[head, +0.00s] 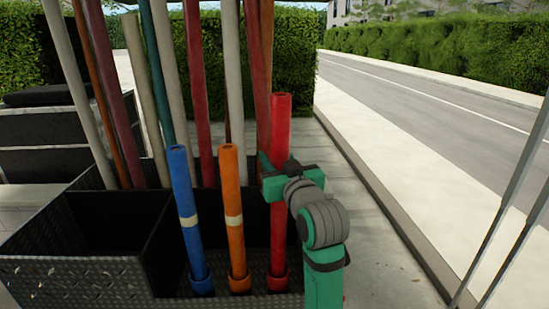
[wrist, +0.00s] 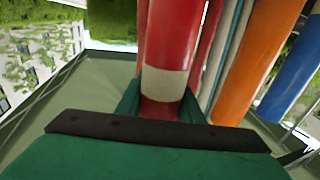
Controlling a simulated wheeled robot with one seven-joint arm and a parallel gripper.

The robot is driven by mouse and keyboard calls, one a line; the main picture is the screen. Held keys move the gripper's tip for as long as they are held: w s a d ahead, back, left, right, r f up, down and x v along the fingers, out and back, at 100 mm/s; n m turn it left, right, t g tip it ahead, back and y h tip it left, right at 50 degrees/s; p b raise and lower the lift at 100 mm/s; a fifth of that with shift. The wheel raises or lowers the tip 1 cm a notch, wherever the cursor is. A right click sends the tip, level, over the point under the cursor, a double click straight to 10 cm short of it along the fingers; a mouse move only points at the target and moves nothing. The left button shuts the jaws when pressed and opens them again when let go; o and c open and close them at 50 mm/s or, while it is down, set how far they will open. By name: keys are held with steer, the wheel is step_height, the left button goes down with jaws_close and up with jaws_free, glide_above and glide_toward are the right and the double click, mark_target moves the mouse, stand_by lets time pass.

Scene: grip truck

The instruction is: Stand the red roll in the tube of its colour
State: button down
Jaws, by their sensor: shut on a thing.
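The red roll (head: 281,120) stands upright in the head view, with its lower end at the red tube (head: 278,283) and seemingly inside its rim. My gripper (head: 272,176) is shut on the red roll around its middle, coming from the right. In the wrist view the red roll (wrist: 172,40) with its cream band sits between the green fingers of my gripper (wrist: 160,106). My gripper hides the middle of the roll in the head view.
A blue roll (head: 183,185) and an orange roll (head: 233,190) stand in tubes of their own colours to the left. Several long poles lean in the black crate (head: 75,272) behind and left. Pavement (head: 375,250) lies clear to the right.

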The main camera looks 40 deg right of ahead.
steer(key=shift+w+d+f, duration=0.1)
steer(key=shift+w+f, duration=0.15)
steer(key=shift+f, duration=0.75)
steer(key=c, duration=1.1)
jaws_free()
steer(key=shift+w+d, duration=0.1)
steer(key=v, duration=1.1)
steer(key=shift+r, duration=0.25)
